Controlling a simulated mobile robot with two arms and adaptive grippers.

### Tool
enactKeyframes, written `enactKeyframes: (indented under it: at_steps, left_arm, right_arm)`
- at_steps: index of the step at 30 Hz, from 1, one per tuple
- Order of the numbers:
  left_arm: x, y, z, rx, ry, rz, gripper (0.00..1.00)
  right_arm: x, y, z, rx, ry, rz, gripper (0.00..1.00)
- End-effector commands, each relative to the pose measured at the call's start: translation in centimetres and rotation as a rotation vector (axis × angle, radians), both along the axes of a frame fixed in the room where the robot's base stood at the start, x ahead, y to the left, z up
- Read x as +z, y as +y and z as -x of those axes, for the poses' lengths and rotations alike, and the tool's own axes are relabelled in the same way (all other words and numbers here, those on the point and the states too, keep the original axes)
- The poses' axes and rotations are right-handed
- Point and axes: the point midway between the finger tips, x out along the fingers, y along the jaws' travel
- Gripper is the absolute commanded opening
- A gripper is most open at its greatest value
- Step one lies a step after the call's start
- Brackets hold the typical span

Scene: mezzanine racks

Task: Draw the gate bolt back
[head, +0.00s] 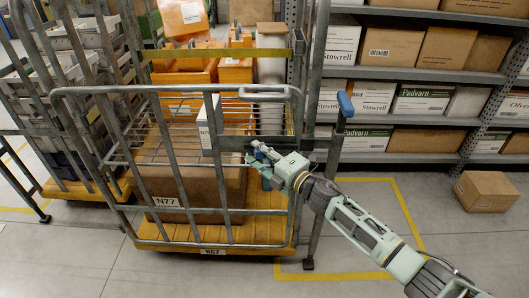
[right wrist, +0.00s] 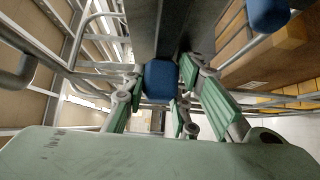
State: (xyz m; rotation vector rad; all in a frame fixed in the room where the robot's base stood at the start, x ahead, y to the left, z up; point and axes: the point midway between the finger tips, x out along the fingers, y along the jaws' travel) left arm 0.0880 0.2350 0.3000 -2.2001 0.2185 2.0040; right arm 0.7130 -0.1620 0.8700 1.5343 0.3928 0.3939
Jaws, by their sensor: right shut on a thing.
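The roll-cage gate (head: 172,90) is a grey tubular frame across the front of a cart. A dark bolt bar (head: 240,144) runs along its right side, and a blue knob shows by my gripper (head: 266,183). My right gripper (head: 262,158) reaches in from the right to the bar. In the right wrist view, the blue bolt knob (right wrist: 160,82) sits between the green-padded fingers of my right gripper (right wrist: 158,100), which are shut on it. The fingers hide part of the bolt in the head view. My left gripper is out of view.
A brown box (head: 190,186) marked N77 sits on the yellow cart base (head: 215,236) behind the gate. Racks of boxes (head: 440,75) stand behind. A loose carton (head: 486,191) lies on the floor at right.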

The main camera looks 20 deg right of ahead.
Motion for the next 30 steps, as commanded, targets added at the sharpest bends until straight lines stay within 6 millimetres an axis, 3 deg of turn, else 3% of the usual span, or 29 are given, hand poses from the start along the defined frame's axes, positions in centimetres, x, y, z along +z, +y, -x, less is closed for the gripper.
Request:
enactKeyframes:
  at_steps: [7, 19, 23, 30]
  left_arm:
    - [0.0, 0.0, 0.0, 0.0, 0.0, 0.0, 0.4]
    - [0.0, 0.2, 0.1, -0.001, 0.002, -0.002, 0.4]
    - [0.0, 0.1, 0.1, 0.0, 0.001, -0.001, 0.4]
    - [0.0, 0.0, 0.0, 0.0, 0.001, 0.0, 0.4]
  right_arm:
    - [0.0, 0.2, 0.1, 0.006, -0.001, -0.003, 0.45]
    - [-0.1, -0.2, 0.6, 0.004, 0.0, -0.001, 0.45]
    - [-0.2, -1.1, 2.2, 0.004, 0.001, 0.0, 0.45]
    - [-0.2, -3.5, 6.8, 0.005, 0.003, -0.001, 0.45]
